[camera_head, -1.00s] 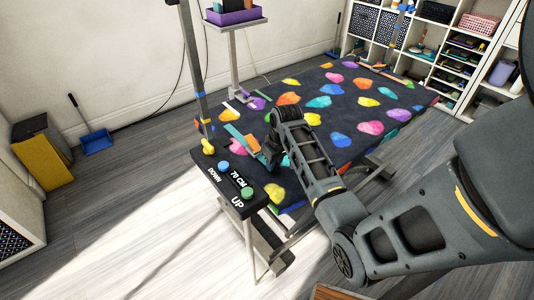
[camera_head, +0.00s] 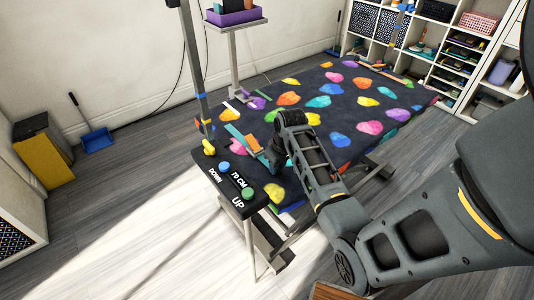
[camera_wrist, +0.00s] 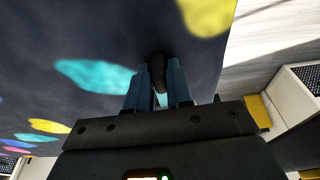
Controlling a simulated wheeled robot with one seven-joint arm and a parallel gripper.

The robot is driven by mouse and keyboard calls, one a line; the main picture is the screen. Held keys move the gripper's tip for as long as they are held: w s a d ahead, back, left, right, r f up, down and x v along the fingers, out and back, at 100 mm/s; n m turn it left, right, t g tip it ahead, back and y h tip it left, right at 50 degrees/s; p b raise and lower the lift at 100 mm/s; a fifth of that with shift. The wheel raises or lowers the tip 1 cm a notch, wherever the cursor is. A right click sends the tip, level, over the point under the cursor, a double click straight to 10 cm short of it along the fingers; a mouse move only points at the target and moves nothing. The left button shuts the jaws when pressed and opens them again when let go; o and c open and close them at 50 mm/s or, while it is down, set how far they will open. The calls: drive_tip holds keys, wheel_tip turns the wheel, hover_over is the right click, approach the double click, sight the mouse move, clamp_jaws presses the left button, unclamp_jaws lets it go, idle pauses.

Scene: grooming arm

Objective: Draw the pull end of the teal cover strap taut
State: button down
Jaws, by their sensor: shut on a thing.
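The teal cover strap (camera_head: 236,132) lies at the near left end of the dark grooming table cover. An orange piece (camera_head: 253,144) sits across it. From there the strap runs down and right to my gripper (camera_head: 271,160). Its visible part looks fairly straight; I cannot tell how tight it is. My gripper is shut on the strap's pull end, low over the cover. In the wrist view my gripper (camera_wrist: 158,92) has its fingers close together, with a thin light-teal sliver (camera_wrist: 162,100) between them. The fingers and wrist hide most of the pull end.
The cover (camera_head: 310,125) has bright coloured patches. A black control panel (camera_head: 231,185) with UP and DOWN buttons is at the table's near left corner. A grey post (camera_head: 193,70) rises beside it. A stand with a purple tray (camera_head: 234,16) is behind. Shelves (camera_head: 440,50) stand at the back right.

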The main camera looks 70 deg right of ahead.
sight(280, 171)
drive_tip(key=shift+s+a+p, duration=0.6)
drive_tip(key=shift+s+p, duration=0.1)
drive_tip(key=shift+s, duration=0.2)
drive_tip(key=c, duration=1)
unclamp_jaws()
drive_tip(key=shift+w, duration=0.1)
drive_tip(key=shift+d, duration=0.1)
drive_tip(key=p+v, duration=0.3)
drive_tip(key=shift+r, duration=0.1)
drive_tip(key=shift+p+v, duration=0.4)
drive_tip(key=shift+v, duration=2)
drive_tip(key=shift+o, duration=0.4)
drive_tip(key=o, duration=0.5)
drive_tip(key=shift+c, duration=0.2)
